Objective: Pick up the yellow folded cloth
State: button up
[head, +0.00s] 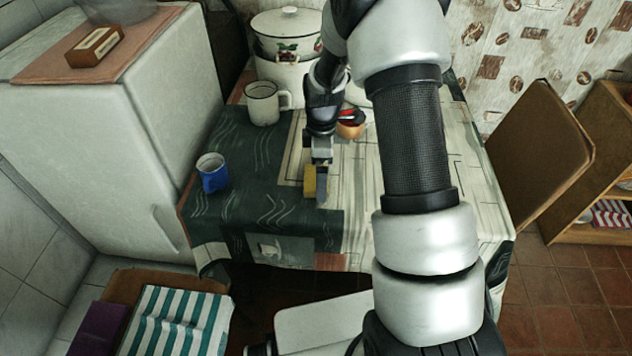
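The yellow folded cloth (310,181) shows as a small yellow block near the middle of the table, on the edge of the dark green part of the tablecloth. My gripper (322,185) reaches down over the table from the back, with a grey finger right beside the cloth's right side. From this view I cannot tell whether the finger touches the cloth, or whether the cloth lies between the fingers. The second finger is not clearly seen. My arm covers much of the table's right half.
Enamel pots (287,45) fill the back. An orange-brown bowl (351,130) stands close behind my gripper. The table's front (240,220) is clear. A white fridge (110,130) borders the left.

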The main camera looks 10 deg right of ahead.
jog(key=shift+f, duration=0.25)
jog(key=shift+c, duration=0.3)
jog(key=c, duration=1.1)
jog(key=shift+o, duration=0.2)
jog(key=shift+r, duration=0.15)
notch_tip(320, 180, up, 10)
jog(key=p, duration=0.1)
jog(key=shift+p, duration=0.3)
